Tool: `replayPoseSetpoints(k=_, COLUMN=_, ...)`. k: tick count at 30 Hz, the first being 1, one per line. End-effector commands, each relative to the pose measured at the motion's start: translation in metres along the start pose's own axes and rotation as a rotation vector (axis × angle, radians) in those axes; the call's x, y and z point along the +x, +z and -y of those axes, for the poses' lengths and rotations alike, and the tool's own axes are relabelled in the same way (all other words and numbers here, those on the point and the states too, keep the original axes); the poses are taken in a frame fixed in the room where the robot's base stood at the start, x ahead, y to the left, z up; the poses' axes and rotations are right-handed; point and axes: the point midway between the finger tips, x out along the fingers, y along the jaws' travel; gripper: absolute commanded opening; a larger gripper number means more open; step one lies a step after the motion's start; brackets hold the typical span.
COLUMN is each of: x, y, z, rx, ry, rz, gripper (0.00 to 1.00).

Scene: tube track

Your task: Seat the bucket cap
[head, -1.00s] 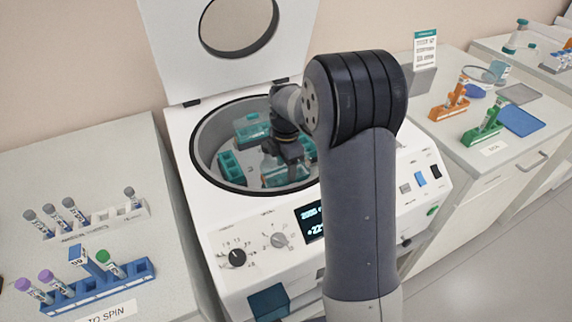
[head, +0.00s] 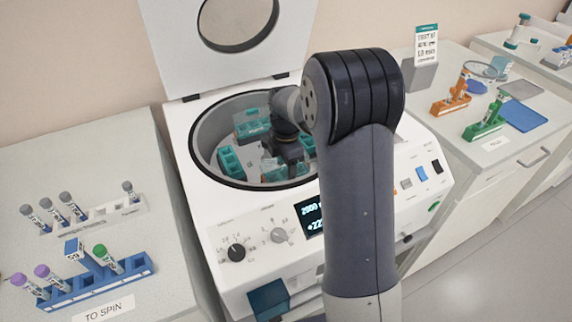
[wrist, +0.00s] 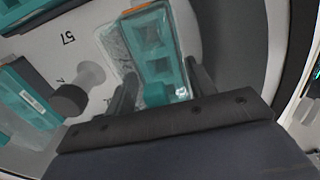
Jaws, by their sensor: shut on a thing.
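My gripper (head: 286,164) reaches down into the open centrifuge bowl. In the wrist view my gripper (wrist: 163,82) has its jaws shut on a clear cap (wrist: 113,47), which is hard to make out. The cap lies at and over a teal bucket (wrist: 157,42) with square openings; I cannot tell whether it is fully down. Another teal bucket (wrist: 28,95) is at the left of the wrist view. In the head view teal buckets show at the back (head: 252,123) and left (head: 230,161) of the rotor. My gripper hides much of the bucket under it.
The centrifuge (head: 215,235) has its lid (head: 175,50) raised behind the bowl. The bowl wall surrounds my gripper closely. A grey rotor hub (wrist: 70,100) stands beside it. Tube racks stand on the left bench, including a blue one (head: 100,283); orange and green racks stand right.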

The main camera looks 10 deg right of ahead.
Motion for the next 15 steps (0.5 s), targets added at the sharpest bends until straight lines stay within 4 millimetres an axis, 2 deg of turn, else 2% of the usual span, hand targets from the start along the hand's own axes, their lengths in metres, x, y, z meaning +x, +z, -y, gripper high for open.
replayPoseSetpoints(k=13, x=0.0073, y=0.0000, z=-0.0002, rx=0.000, ry=0.000, rz=0.000, gripper=0.31)
replayPoseSetpoints(k=14, x=0.0073, y=0.0000, z=-0.0001, rx=0.000, ry=0.000, rz=0.000, gripper=0.53)
replayPoseSetpoints(k=15, x=0.0073, y=0.0000, z=-0.0001, rx=0.000, ry=0.000, rz=0.000, gripper=0.56)
